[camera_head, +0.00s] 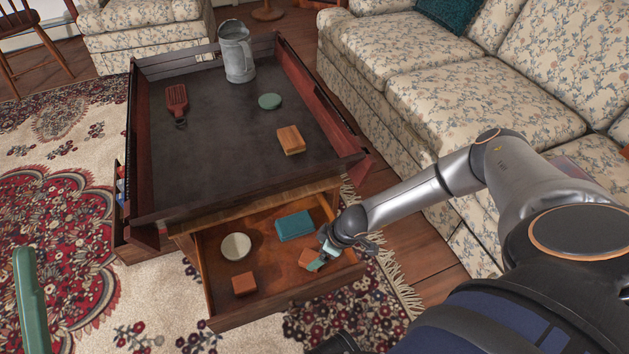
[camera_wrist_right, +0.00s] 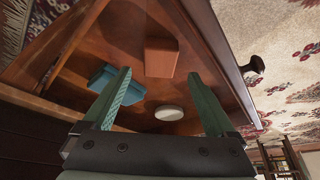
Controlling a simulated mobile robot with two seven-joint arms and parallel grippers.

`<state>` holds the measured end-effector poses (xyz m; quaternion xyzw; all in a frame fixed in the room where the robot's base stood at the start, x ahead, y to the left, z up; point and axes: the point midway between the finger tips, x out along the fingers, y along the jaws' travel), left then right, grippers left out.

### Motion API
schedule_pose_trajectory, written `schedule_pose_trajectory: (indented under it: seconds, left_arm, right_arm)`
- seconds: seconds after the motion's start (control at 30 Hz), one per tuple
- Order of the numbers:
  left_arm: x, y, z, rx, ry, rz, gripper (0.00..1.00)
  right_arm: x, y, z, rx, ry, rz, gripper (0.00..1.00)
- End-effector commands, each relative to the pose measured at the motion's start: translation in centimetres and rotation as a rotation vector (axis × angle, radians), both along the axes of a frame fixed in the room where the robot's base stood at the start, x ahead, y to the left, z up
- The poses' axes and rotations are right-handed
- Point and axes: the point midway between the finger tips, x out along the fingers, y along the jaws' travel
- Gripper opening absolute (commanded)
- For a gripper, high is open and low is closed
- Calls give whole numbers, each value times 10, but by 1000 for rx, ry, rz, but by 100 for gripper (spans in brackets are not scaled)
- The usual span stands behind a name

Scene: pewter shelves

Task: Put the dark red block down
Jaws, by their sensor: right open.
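A reddish block (camera_head: 308,258) lies in the open drawer (camera_head: 213,262) near its right end, partly hidden by my right gripper (camera_head: 321,258). I take it to be the dark red block; it looks orange-brown. In the right wrist view, the block (camera_wrist_right: 161,57) sits on the drawer floor between the lines of the open fingers (camera_wrist_right: 162,88), with clear gaps on both sides. Another reddish block (camera_head: 244,284) stands at the drawer's front left. One green finger, seemingly of my left gripper (camera_head: 28,300), shows at the left edge.
The drawer also holds a teal block (camera_head: 295,226) and a pale round disc (camera_head: 236,246). On the table (camera_head: 215,150) are a metal tankard (camera_head: 237,52), a dark red brush-like item (camera_head: 177,100), a green disc (camera_head: 270,101) and an orange-brown block (camera_head: 291,140). A sofa (camera_head: 430,90) stands right.

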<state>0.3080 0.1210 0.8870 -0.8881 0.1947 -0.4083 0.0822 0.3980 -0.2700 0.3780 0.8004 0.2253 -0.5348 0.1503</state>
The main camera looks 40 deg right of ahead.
Motion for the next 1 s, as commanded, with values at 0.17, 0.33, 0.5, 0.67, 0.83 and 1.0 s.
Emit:
schedule_pose_trajectory:
  seconds: [0.17,0.33,0.5,0.67,0.83,1.0]
  left_arm:
    - [-1,2,27,12,-28,24,50]
    - [-1,5,35,28,-36,44,50]
    - [-1,5,36,33,-36,50,50]
    - [-1,5,35,32,-33,51,50]
    - [-1,5,35,32,-32,50,50]
    - [-1,5,35,31,-31,49,50]
  right_arm:
    - [-13,-8,42,0,0,-1,91]
    - [-22,-14,63,-1,1,0,91]
    - [-25,-15,71,0,0,1,91]
    - [-25,-15,71,0,0,1,91]
    - [-25,-15,71,0,0,1,91]
    - [-26,-12,71,11,7,-8,91]
